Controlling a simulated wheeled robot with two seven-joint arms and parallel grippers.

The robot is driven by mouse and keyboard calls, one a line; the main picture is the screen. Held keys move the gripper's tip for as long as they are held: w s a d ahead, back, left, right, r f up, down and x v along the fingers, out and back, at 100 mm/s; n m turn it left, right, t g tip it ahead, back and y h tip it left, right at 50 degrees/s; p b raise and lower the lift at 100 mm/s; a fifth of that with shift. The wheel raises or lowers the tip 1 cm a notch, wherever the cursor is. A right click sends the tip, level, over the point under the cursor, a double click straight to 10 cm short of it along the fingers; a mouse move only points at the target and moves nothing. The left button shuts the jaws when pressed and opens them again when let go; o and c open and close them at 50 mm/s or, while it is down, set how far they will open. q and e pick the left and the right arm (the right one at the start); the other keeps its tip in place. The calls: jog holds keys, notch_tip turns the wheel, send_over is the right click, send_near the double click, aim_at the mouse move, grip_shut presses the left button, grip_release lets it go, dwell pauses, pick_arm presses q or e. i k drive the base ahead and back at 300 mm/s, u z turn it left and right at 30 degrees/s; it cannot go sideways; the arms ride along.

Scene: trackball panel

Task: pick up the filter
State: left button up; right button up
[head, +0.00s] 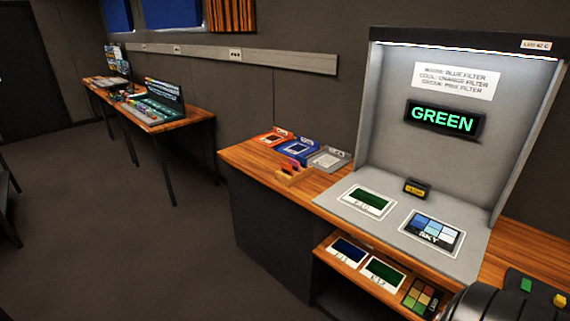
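A small wooden rack (292,176) stands near the front left of the wooden counter. Thin upright pieces in pink and orange, which look like filters (291,164), stand in it; they are too small to tell apart well. A lit display (443,119) in the grey booth reads GREEN. A white sign (457,80) above it lists filters: blue, orange and, for green, pink. Neither of my grippers is in view.
Red (273,138), blue (296,150) and grey (328,160) trays stand behind the rack. The booth floor holds a green-screened card (367,201), a blue-tiled card (431,231) and a small black-and-yellow box (417,187). A lower shelf (337,268) holds more cards.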

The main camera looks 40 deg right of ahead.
aim_at(296, 164)
jog(key=i, duration=3.7)
jog(key=z, duration=2.7)
